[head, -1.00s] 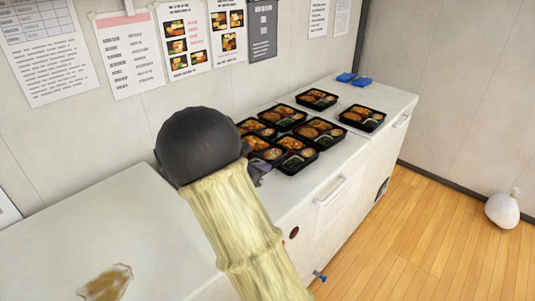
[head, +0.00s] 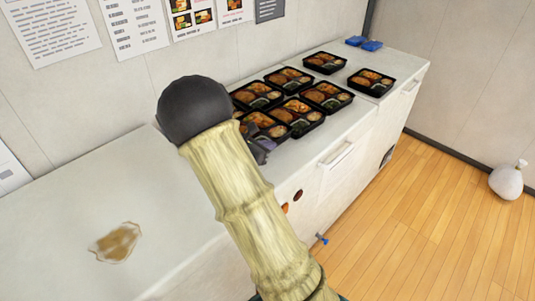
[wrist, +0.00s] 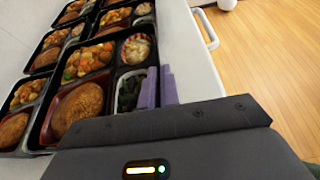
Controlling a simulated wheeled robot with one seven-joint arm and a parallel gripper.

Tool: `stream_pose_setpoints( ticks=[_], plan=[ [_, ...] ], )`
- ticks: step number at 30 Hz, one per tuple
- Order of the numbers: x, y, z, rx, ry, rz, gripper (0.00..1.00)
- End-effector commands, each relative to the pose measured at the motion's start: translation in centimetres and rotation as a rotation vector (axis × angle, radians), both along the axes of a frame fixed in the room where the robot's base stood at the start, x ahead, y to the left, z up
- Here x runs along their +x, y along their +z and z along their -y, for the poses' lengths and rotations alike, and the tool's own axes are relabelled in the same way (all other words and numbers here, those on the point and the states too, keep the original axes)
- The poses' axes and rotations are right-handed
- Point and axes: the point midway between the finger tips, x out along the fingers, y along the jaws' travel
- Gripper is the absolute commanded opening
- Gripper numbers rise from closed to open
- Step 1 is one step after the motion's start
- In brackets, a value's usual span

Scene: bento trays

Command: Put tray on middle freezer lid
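My gripper (head: 262,149) is low beside the nearest black bento tray (head: 268,130), partly hidden behind my arm. In the wrist view its two purple fingers (wrist: 160,88) are close together at the right wall of a tray (wrist: 112,107) with a cutlet, vegetables and dark greens. One finger is inside that wall, the other outside, so they look shut on it. Several other filled trays stand close by, such as one (head: 297,128) just right. They stand on the white freezer lid (head: 338,122). Whether the gripped tray is lifted cannot be told.
The left white lid (head: 60,215) is clear except for a brown stain (head: 117,242). Another tray (head: 371,91) and blue items (head: 364,43) stand at the far right. A handle (head: 338,155) sticks out in front. A white bag (head: 508,180) lies on the floor.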

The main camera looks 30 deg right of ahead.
Motion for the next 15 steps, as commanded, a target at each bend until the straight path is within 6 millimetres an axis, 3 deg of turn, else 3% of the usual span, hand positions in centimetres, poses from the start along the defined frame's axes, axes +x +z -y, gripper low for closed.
stream_pose_setpoints(
  ticks=[9,15],
  plan=[
    [0.0,-3.4,0.0,-0.002,-0.001,-0.002,0.0],
    [0.0,-3.7,0.0,-0.001,0.0,0.001,0.0]
  ],
)
